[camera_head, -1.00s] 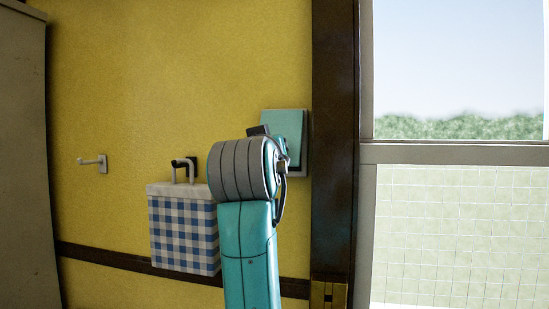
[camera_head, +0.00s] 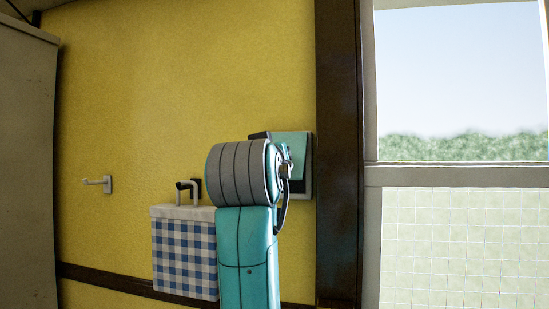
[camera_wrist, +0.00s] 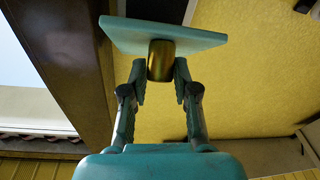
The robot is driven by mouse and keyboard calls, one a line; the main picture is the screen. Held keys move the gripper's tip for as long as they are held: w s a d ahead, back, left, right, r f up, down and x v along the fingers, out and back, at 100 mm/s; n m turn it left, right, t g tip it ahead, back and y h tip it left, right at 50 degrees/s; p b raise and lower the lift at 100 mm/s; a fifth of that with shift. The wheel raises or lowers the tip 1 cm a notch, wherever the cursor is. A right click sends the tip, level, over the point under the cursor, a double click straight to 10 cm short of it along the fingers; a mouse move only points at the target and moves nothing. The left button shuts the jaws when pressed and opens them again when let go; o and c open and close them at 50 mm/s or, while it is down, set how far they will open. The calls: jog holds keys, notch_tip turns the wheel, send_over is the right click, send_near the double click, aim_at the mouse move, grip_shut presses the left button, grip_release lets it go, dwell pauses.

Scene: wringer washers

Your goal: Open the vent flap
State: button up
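The vent flap (camera_head: 293,146) is a teal square panel in a grey frame (camera_head: 308,170) on the yellow wall, left of the dark post. Its lower left is hidden behind my arm in the head view. In the wrist view the flap (camera_wrist: 190,37) shows as a tilted teal plate with a brass knob (camera_wrist: 160,62). The head view hides my fingers. The flap looks tipped out from its frame, with a dark gap at its lower edge.
A blue checked box (camera_head: 185,255) with a pale top hangs on the wall left of my arm. A small wall hook (camera_head: 98,183) is further left. A tall grey cabinet (camera_head: 27,160) stands at the left edge. A window (camera_head: 460,80) is right of the dark post (camera_head: 338,150).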

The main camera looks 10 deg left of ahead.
jog(key=o, duration=0.3)
jog(key=shift+d+r, duration=0.15)
jog(key=shift+s, duration=0.1)
jog(key=s+f, duration=0.1)
jog(key=s, duration=1)
jog(key=shift+s+d+f, duration=0.25)
jog(key=shift+s+d, duration=0.05)
jog(key=shift+s, duration=0.1)
